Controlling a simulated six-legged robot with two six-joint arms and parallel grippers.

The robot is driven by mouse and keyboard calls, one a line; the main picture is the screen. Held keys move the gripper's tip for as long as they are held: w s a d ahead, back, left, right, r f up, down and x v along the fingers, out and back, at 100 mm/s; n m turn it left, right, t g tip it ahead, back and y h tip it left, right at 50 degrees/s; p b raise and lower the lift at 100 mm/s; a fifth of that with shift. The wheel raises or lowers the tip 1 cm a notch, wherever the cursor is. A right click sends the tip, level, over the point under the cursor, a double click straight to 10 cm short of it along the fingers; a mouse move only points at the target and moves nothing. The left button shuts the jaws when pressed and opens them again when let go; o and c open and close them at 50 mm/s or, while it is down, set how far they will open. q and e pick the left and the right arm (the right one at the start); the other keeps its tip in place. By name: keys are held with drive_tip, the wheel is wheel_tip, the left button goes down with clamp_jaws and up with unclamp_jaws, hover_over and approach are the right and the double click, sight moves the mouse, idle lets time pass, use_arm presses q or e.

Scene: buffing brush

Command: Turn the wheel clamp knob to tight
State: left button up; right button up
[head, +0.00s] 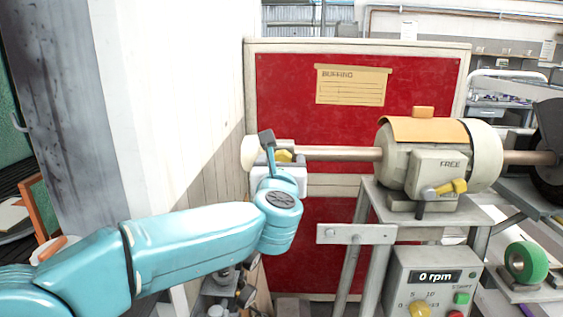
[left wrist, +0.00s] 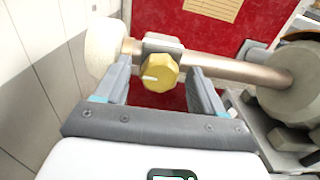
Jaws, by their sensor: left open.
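The wheel clamp knob (left wrist: 159,72) is yellow and faceted with a white mark pointing left, seen in the left wrist view on a grey clamp block on the shaft. In the head view the knob (head: 284,155) shows partly behind my left gripper (head: 272,153). The gripper is open, and in the left wrist view its two fingers (left wrist: 161,90) stand on either side of the knob, with gaps between. A pale wheel (left wrist: 106,46) sits at the shaft's left end. My right gripper is not in view.
The buffing motor (head: 420,155), with a yellow lever (head: 444,189) by a FREE label, stands on a metal stand. A control box (head: 435,280) reads 0 rpm. A red board (head: 290,90) stands behind; a white wall is at left.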

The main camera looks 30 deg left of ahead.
use_arm(q)
drive_tip(key=c, duration=1.1)
drive_tip(key=shift+o, duration=0.2)
